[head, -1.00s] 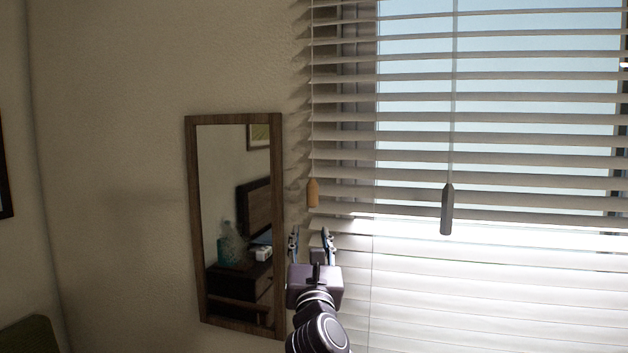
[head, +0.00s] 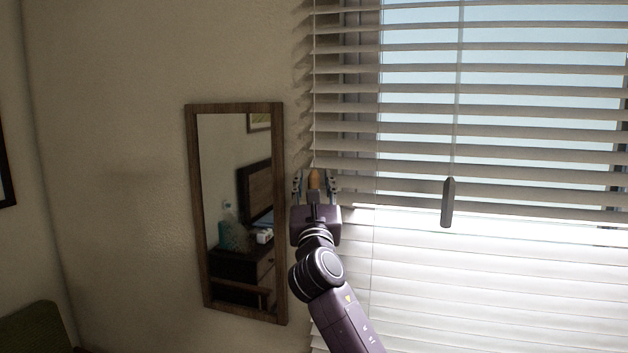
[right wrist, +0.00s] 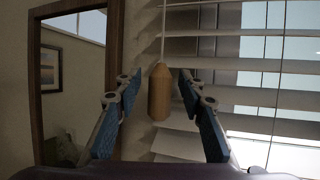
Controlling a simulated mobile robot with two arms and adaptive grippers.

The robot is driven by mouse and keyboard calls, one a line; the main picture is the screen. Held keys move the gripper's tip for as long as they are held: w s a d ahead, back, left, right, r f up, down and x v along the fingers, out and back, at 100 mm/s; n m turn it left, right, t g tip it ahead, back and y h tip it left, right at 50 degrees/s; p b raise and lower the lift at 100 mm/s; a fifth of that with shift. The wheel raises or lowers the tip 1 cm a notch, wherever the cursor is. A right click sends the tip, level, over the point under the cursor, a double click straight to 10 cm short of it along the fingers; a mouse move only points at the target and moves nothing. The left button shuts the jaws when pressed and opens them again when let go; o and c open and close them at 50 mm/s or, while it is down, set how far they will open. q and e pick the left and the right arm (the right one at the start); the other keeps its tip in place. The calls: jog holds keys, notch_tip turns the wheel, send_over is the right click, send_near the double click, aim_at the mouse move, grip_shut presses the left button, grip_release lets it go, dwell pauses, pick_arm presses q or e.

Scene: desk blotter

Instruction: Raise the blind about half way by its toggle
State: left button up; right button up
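The blind (head: 500,155) hangs across the window with its slats spread down past the lower edge of the head view. An orange-brown wooden toggle (head: 315,179) hangs on a cord at the blind's left side. A grey toggle (head: 448,203) hangs on another cord farther right. My right gripper (head: 315,180) is open around the wooden toggle. In the right wrist view the wooden toggle (right wrist: 159,92) hangs upright between the blue-padded fingers (right wrist: 160,105), with a gap on each side. My left gripper is out of view.
A wood-framed mirror (head: 193,210) hangs on the wall just left of my right gripper, close to it. A thin clear wand or cord hangs right of the gripper. A green chair back (head: 32,328) shows at lower left.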

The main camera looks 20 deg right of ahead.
jog(key=shift+c, duration=0.7)
grip_shut()
